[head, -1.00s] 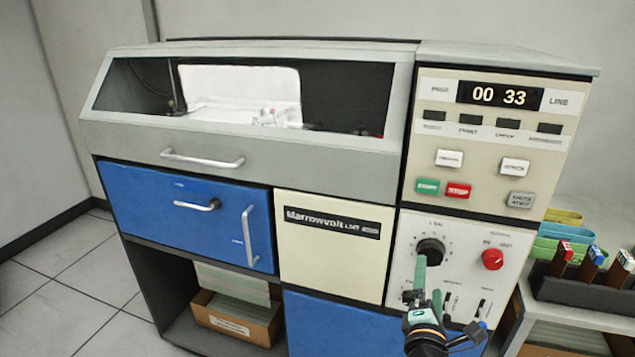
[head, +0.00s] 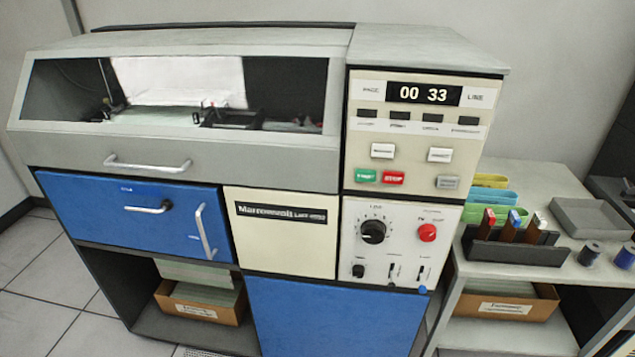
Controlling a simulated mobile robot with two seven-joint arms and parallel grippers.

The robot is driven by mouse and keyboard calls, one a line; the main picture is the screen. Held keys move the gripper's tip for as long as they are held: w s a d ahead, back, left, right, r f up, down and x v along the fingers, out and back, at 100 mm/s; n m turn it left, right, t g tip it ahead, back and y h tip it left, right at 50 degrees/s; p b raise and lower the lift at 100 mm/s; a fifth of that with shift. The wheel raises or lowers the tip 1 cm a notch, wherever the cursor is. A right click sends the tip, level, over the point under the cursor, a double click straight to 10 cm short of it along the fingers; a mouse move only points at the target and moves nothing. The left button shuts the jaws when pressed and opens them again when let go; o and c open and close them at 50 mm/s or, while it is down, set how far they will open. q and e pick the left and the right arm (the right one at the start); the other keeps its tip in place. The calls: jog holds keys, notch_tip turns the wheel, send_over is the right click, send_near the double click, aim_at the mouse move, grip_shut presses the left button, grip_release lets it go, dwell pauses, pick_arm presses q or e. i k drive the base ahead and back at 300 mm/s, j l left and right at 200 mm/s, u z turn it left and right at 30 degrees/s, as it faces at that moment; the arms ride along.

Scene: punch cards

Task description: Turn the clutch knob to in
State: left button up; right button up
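The red round knob (head: 427,232) sits at the right of the cream control panel (head: 352,206) on the line printer's front. Small labels stand above it at left and right, which look like "IN" and "OUT" but are blurred. I cannot tell which label the knob points to. A larger black dial (head: 373,231) with a scale around it is to its left, and a small black knob (head: 358,270) is lower left. Nothing touches the red knob. Neither of my grippers is in view.
The page and line display (head: 424,94) reads 00 33, above green (head: 366,176) and red (head: 393,178) buttons. Small levers (head: 420,272) sit below the red knob. A side table at the right carries a dark rack (head: 515,250), a grey tray (head: 590,218) and spools. Space before the panel looks clear.

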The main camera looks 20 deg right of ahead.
aim_at(427, 233)
jog(key=z, duration=1.45)
